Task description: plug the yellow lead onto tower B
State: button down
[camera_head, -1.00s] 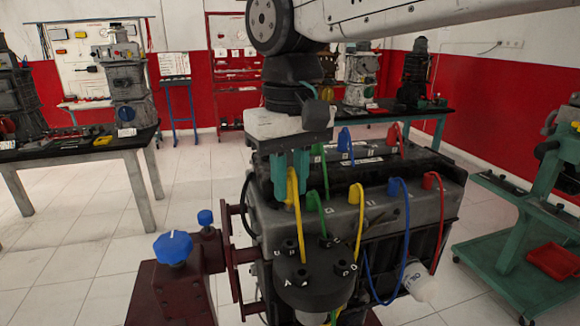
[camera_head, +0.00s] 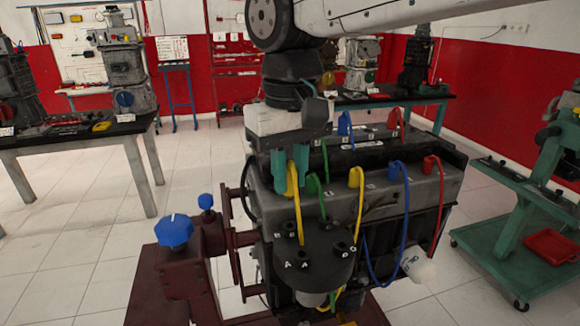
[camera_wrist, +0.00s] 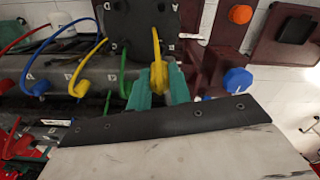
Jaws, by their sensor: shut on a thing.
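My gripper (camera_head: 291,166) is shut on the boot of a yellow lead (camera_head: 296,200). In the wrist view its teal fingers (camera_wrist: 158,88) stand either side of the yellow boot (camera_wrist: 158,75). Tower B (camera_head: 290,228) is at the cap's back left, below the held boot. The boot is apart from the tower in the head view.
Green (camera_head: 313,184), second yellow (camera_head: 356,177), blue (camera_head: 394,171) and red (camera_head: 430,164) leads arch from the engine top close to my gripper. A dark red stand with a blue knob (camera_head: 174,231) is at left. A green trolley (camera_head: 520,265) is at right.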

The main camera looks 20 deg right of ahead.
aim_at(290, 198)
jog(key=shift+f, duration=2.35)
jog(key=shift+f, duration=0.9)
dwell(0.4)
jog(key=c, duration=1.2)
grip_release()
notch_tip(290, 198, up, 7)
jog(key=shift+r, duration=0.1)
jog(key=shift+d+r, duration=0.15)
jog(key=shift+d, duration=0.05)
jog(key=s+d+f+m, duration=0.1)
jog(key=s+d+f, duration=0.3)
jog(key=s+d, duration=0.2)
jog(key=s+d+f+m+t, duration=0.1)
jog(key=s+d+f+m, duration=0.1)
jog(key=s+d+f, duration=0.3)
jog(key=s+d, duration=0.1)
jog(key=d, duration=0.2)
jog(key=shift+d+f, duration=0.2)
jog(key=shift+d, duration=0.1)
